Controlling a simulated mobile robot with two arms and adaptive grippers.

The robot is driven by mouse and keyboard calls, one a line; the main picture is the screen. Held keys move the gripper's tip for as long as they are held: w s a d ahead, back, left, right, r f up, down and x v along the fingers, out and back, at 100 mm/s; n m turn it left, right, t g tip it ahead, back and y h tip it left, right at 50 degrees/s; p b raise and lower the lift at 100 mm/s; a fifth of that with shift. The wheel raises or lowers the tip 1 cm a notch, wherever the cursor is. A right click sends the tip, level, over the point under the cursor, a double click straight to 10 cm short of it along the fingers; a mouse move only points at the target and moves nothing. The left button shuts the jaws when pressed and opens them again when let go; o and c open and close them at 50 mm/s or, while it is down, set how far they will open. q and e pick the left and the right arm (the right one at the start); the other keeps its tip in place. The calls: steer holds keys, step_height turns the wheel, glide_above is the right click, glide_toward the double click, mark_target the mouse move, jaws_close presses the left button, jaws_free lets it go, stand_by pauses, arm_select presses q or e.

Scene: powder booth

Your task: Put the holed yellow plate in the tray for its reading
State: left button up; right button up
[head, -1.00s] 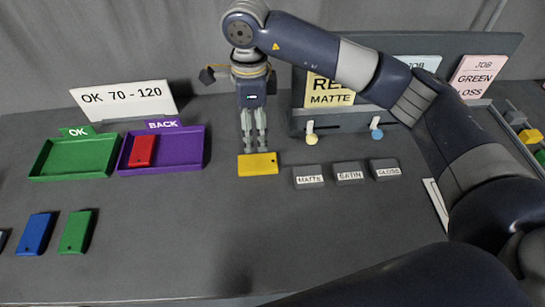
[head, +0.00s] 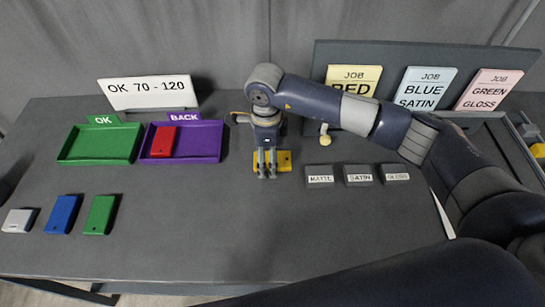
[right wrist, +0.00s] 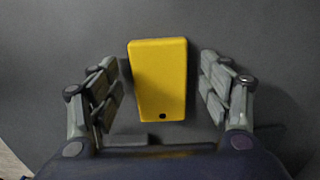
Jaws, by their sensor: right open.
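The yellow plate (head: 285,160) lies flat on the table, partly hidden by my right gripper (head: 267,172). In the right wrist view the yellow plate (right wrist: 158,75) shows whole, with one dark hole near its lower end. My right gripper (right wrist: 160,82) is open, with one finger on each side of the plate and a gap on both sides. Two trays stand to the left: an empty green tray labelled OK (head: 70,158) and a purple tray labelled BACK (head: 215,157). A red plate (head: 163,141) lies in the purple tray. My left gripper is not in view.
A blue plate (head: 62,214), a green plate (head: 100,214) and a small light-grey block (head: 19,221) lie front left. A sign (head: 148,93) reads OK 70 - 120. MATTE (head: 320,174), SATIN and GLOSS blocks sit right of the gripper. Job cards stand behind. The front middle is clear.

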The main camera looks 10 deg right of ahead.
mark_target(267, 158)
steer(key=c, duration=1.4)
steer(key=shift+r+b, duration=0.45)
steer(key=shift+r, duration=0.1)
step_height(267, 158, up, 2)
steer(key=shift+r+b, duration=0.2)
steer(key=shift+b, duration=0.6)
steer(key=s+a+b, duration=0.1)
steer(key=s+a, duration=0.1)
steer(key=s, duration=0.2)
steer(key=s+a+b, duration=0.1)
steer(key=s+a, duration=0.1)
steer(key=s, duration=0.2)
steer(key=s+a+r+b, duration=0.1)
steer(key=s+a+b, duration=0.1)
steer(key=s+a, duration=0.1)
steer(key=shift+s+r, duration=0.1)
steer(key=shift+s, duration=0.8)
steer(key=shift+s+a+r, duration=0.1)
steer(key=shift+s+a, duration=0.2)
steer(key=shift+s, duration=0.2)
